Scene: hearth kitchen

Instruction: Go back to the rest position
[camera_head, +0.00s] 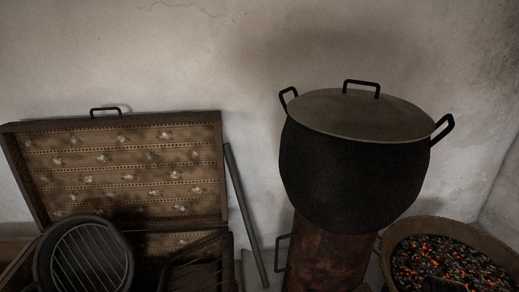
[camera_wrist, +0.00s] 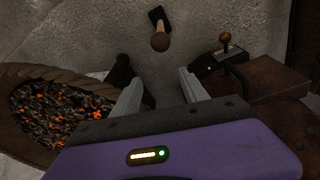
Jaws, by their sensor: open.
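My gripper (camera_wrist: 157,84) shows in the wrist view, with its two pale fingers spread apart in front of a purple housing. Nothing is between the fingers. Beyond them a small thing with a round brown end and a dark head (camera_wrist: 160,38) shows against the grey wall or floor. A black part lies behind the left finger; I cannot tell what it is. In the head view I cannot make out my gripper for sure.
A pan of glowing coals (camera_head: 450,262) is at the lower right, and left in the wrist view (camera_wrist: 60,112). A lidded black pot (camera_head: 350,165) stands on a rusty stove (camera_head: 325,258). An open case (camera_head: 120,170) holds a round grill (camera_head: 88,258). A brown box (camera_wrist: 265,88) is right.

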